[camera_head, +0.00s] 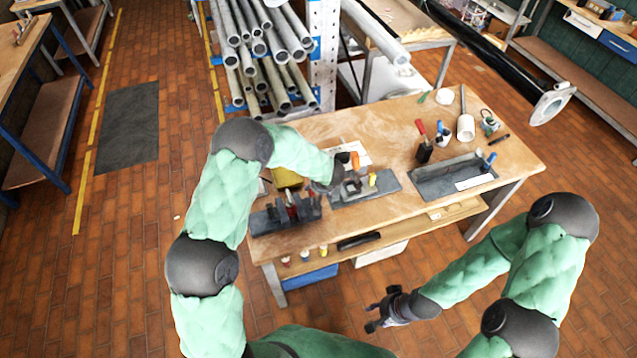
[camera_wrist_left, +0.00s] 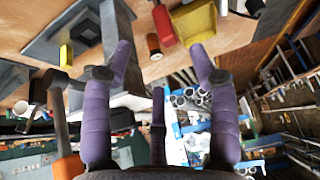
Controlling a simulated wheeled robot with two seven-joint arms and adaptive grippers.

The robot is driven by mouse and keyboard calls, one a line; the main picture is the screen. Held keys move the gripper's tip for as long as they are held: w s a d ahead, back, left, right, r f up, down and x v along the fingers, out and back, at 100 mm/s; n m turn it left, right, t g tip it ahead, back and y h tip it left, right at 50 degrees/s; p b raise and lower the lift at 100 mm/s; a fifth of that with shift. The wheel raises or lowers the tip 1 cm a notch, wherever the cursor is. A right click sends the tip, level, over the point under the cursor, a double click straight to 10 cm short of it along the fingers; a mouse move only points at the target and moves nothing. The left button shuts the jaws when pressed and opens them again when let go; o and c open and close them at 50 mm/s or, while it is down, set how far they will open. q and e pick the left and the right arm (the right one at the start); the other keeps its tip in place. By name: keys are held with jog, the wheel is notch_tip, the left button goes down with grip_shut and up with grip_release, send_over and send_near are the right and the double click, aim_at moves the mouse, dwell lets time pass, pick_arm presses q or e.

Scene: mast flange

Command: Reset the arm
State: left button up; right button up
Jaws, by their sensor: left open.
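My left arm reaches in from the left over the wooden workbench (camera_head: 395,125). Its gripper (camera_head: 352,182) is low over a grey fixture plate (camera_head: 382,186), partly hidden by the arm and parts there. In the left wrist view the two purple fingers (camera_wrist_left: 162,52) stand wide apart, with nothing held between them.
A yellow bin (camera_head: 287,180) and a dark tool holder (camera_head: 285,217) sit beside the left arm. A grey tray (camera_head: 436,182) is at the bench's right. Pipes on a rack (camera_head: 262,75) stand behind. A long black mast (camera_head: 490,55) extends at upper right. Brick floor is open at left.

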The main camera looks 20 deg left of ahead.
pick_arm(q)
jog(key=s+f+m+g+h, duration=0.1)
jog(key=s+f+m+h, duration=0.15)
jog(key=s+f, duration=1)
jog(key=s+d+g+h, duration=0.2)
jog(key=s+d, duration=0.1)
jog(key=s, duration=0.8)
jog(key=s+d+g+h, duration=0.2)
jog(key=s+d+h, duration=0.1)
jog(key=s, duration=0.9)
notch_tip(320, 180, down, 25)
jog(key=w+d+m+b, duration=0.1)
jog(key=w+m+b, duration=0.1)
jog(key=b, duration=2.5)
jog(key=shift+w+d+t, duration=0.25)
jog(key=shift+d+t, duration=0.05)
jog(key=shift+d, duration=0.1)
jog(key=shift+r, duration=0.15)
